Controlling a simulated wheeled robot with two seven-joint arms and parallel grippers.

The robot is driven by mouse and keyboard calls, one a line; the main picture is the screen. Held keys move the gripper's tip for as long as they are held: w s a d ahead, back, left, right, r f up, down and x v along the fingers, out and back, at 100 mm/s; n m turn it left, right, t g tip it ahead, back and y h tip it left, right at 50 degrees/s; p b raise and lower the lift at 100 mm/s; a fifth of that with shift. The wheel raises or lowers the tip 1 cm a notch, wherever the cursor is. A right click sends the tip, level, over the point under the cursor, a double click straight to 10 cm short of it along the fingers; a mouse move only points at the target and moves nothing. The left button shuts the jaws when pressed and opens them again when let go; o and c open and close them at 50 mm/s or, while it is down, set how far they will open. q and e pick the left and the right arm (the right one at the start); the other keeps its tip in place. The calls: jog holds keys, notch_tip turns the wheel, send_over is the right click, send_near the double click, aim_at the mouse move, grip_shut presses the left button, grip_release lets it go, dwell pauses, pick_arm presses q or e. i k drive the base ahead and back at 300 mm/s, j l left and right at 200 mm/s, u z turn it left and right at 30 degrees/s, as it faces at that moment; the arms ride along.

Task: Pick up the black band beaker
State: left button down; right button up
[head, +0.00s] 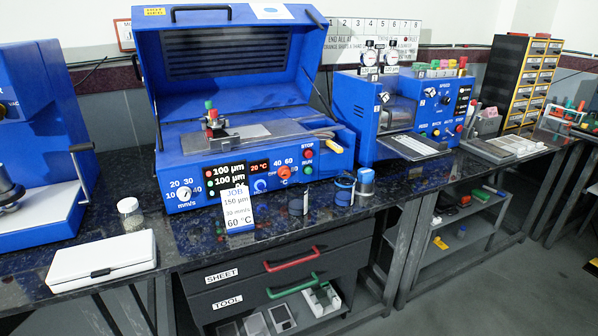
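Small vessels stand on the dark speckled bench near its front edge. One small vessel (298,201) looks dark and stands to the right of the job card. Another vessel (344,190) with dark and blue parts stands further right, beside a blue-topped container (365,183). At this size I cannot tell which of them carries a black band. Neither of my grippers is in view, and nothing is seen being held.
The dark bench (185,235) has free room in front of the open blue coating machine (250,120). A job card (238,212) stands at its front. A lidded jar (130,214) and a white case (100,260) are at left. Drawers (275,280) sit below.

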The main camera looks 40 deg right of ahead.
aim_at(297, 191)
jog(key=z, duration=1.4)
